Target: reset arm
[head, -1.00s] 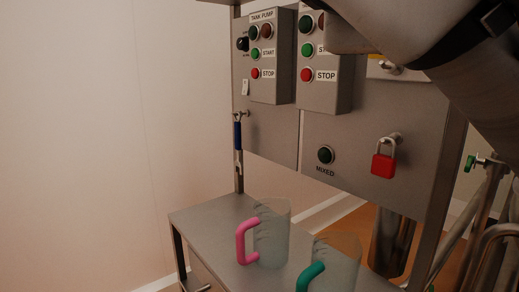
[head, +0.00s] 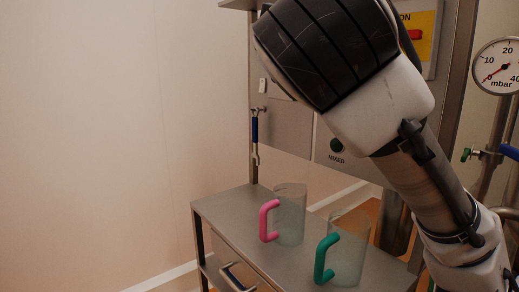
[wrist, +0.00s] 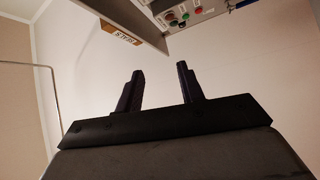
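My gripper (wrist: 160,88) shows in the wrist view with its two dark fingers apart and nothing between them. A pale wall is behind the fingers. In the head view, my arm crosses the upper right and covers much of the control panel. I cannot make out the gripper's fingers in the head view.
A jug with a pink handle (head: 269,221) and a jug with a green handle (head: 326,258) stand on the steel table (head: 228,207). The control panel (head: 290,130) is behind my arm. A pressure gauge (head: 498,66) is at right. The left side is clear.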

